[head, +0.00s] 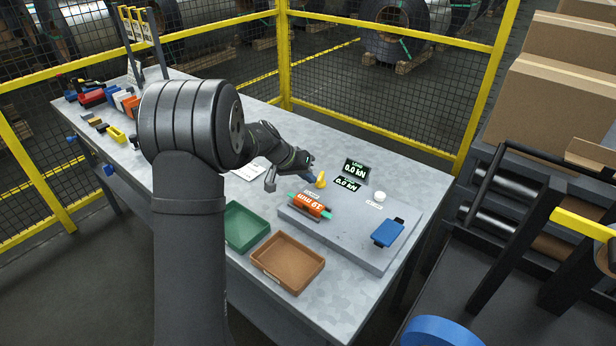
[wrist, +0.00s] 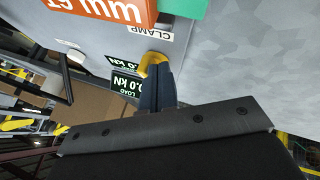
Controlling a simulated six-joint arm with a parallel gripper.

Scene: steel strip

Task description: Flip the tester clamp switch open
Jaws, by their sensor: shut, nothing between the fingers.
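The clamp switch is a small yellow lever (head: 321,180) on the grey tester plate (head: 350,235); it also shows in the wrist view (wrist: 151,62), beside a white CLAMP label (wrist: 150,32). My gripper (head: 311,177) is shut and empty, with its dark fingertips right at the lever. In the wrist view the fingers (wrist: 156,82) overlap the lever's lower part. I cannot tell whether they touch it. An orange block marked 19 mm (head: 311,204), with green ends, sits on the plate just in front of the switch.
Two LOAD displays (head: 353,168) reading 0.0 kN stand behind the switch. A white button (head: 379,196) and a blue part (head: 388,232) are to the right. Green (head: 262,239) and brown (head: 268,277) trays lie at the bench's front. A yellow mesh fence (head: 400,146) stands behind.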

